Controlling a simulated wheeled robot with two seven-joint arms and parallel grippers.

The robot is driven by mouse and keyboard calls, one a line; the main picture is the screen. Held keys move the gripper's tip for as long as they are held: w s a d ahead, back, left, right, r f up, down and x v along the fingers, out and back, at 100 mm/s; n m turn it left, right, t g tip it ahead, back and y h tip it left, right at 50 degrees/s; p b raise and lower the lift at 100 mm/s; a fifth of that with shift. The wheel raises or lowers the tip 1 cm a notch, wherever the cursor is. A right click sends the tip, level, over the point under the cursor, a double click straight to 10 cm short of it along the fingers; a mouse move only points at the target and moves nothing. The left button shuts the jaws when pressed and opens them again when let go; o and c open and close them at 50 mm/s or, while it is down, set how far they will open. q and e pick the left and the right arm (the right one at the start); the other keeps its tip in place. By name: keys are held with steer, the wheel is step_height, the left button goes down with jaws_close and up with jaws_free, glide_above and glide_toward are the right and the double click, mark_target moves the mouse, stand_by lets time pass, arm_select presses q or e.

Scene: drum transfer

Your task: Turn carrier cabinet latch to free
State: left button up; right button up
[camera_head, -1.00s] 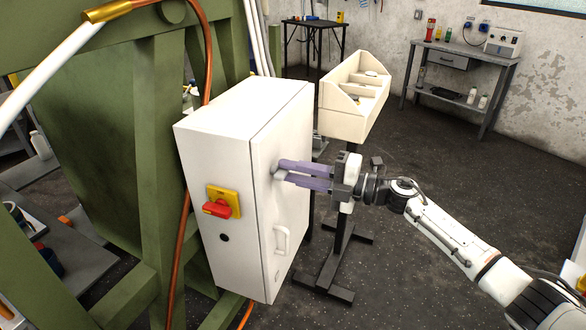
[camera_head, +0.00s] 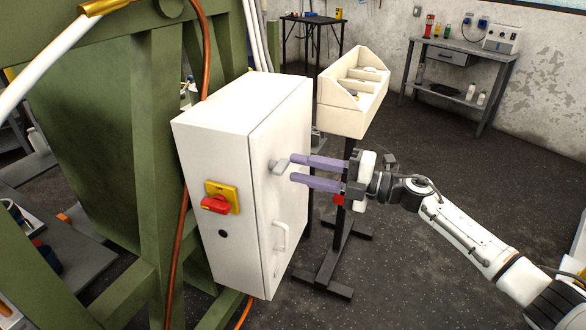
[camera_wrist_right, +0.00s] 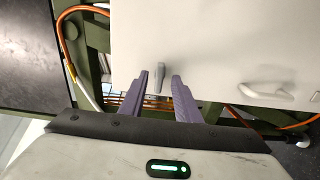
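The carrier cabinet (camera_head: 240,130) is a white box on a green frame; its door (camera_head: 292,125) faces right. The latch (camera_head: 279,166) is a small grey lever on the door, also visible in the right wrist view (camera_wrist_right: 160,72), where it looks upright between the fingertips. My right gripper (camera_head: 291,170) is open and empty, its two purple fingers pointing at the door beside the latch. In the head view the fingertips look slightly short of the latch; the wrist view (camera_wrist_right: 160,84) shows a gap on each side of it. My left gripper is not in view.
A pale door handle (camera_head: 281,245) sits below the latch. A red switch on a yellow plate (camera_head: 221,199) is on the cabinet's front. A cream bin (camera_head: 345,118) on a dark stand is behind my right gripper. The floor to the right is mostly clear.

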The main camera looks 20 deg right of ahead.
steer(key=b+v, duration=0.1)
steer(key=v, duration=0.6)
stand_by(0.3)
steer(key=s+a+f+m+t+h, duration=0.1)
steer(key=s+a+f+m+h, duration=0.2)
steer(key=f+m, duration=0.35)
steer(key=s+a+f+m+t+h, duration=0.1)
steer(key=s+f+m+h, duration=0.25)
steer(key=f+m, duration=0.35)
steer(key=s+a+f+m+t+h, duration=0.1)
steer(key=s+a+f+m+h, duration=0.25)
steer(key=f, duration=0.55)
steer(key=s+a+f+m+g, duration=0.2)
steer(key=s+f, duration=0.4)
steer(key=s, duration=0.3)
steer(key=s+a+f+m+g+h, duration=0.1)
steer(key=s+f+m+g, duration=0.3)
steer(key=s, duration=0.5)
step_height(320, 180, down, 2)
steer(key=a+m, duration=0.1)
steer(key=m, duration=0.1)
steer(key=shift+s+m, duration=0.4)
steer(key=shift+d+f, duration=0.1)
